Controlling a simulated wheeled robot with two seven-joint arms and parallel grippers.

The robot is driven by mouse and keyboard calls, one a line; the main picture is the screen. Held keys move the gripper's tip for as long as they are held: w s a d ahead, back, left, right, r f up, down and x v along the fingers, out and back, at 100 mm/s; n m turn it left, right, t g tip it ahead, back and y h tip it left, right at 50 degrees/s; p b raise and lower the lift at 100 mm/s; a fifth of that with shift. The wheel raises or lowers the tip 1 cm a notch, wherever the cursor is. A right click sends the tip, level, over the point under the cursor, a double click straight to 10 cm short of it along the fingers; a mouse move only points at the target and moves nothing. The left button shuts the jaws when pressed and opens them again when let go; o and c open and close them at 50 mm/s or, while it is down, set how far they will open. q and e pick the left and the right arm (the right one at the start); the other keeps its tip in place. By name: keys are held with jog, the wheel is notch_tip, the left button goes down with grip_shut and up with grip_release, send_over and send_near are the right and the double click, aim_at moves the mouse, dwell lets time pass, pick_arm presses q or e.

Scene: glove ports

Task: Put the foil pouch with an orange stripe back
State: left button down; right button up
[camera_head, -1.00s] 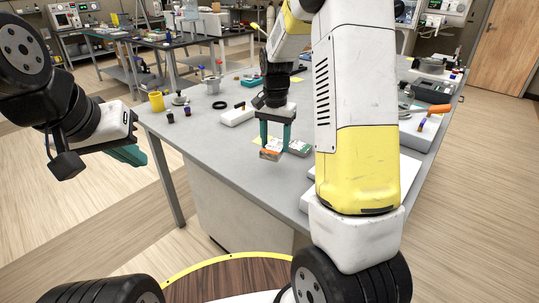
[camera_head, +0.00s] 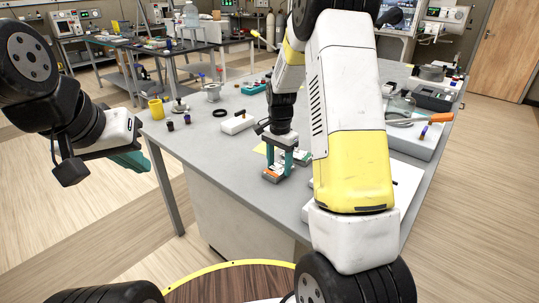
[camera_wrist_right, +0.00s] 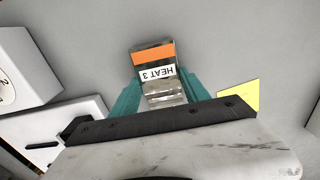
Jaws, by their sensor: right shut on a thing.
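The foil pouch (camera_head: 272,175) has an orange stripe and shows low between my right fingers in the head view. In the right wrist view the pouch (camera_wrist_right: 155,70) is silver, with an orange band and a white label reading "HEAT 3". My right gripper (camera_head: 277,165) has teal fingers and is shut on the pouch, over the near part of the grey table. I cannot tell whether the pouch touches the tabletop. My left gripper (camera_head: 130,160) is off to the left, away from the table; its fingertips are seen edge-on.
The grey table (camera_head: 215,150) is bare left of the right gripper. A white box (camera_head: 238,123), a black ring (camera_head: 220,113) and a yellow mug (camera_head: 156,109) stand further back. A yellow note (camera_wrist_right: 240,95) lies beside the gripper. My right arm hides part of the table's right side.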

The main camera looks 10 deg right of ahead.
aim_at(279, 167)
jog(key=o, duration=1.5)
jog(key=shift+f, duration=0.1)
notch_tip(279, 167, up, 12)
jog(key=s+a+r+n+t+y, duration=0.25)
jog(key=s+r+n, duration=0.25)
jog(key=s+r, duration=0.7)
jog(key=shift+s+a+f+n+t, duration=0.15)
jog(key=shift+s+n+t, duration=0.65)
jog(key=shift+s, duration=1.45)
jog(key=shift+s+a+n+t, duration=0.4)
jog(key=shift+s+n, duration=0.8)
jog(key=shift+s, duration=1.05)
jog(key=shift+s+a+f+n+t, duration=0.1)
jog(key=shift+s+n+t, duration=0.75)
jog(key=shift+s, duration=1.4)
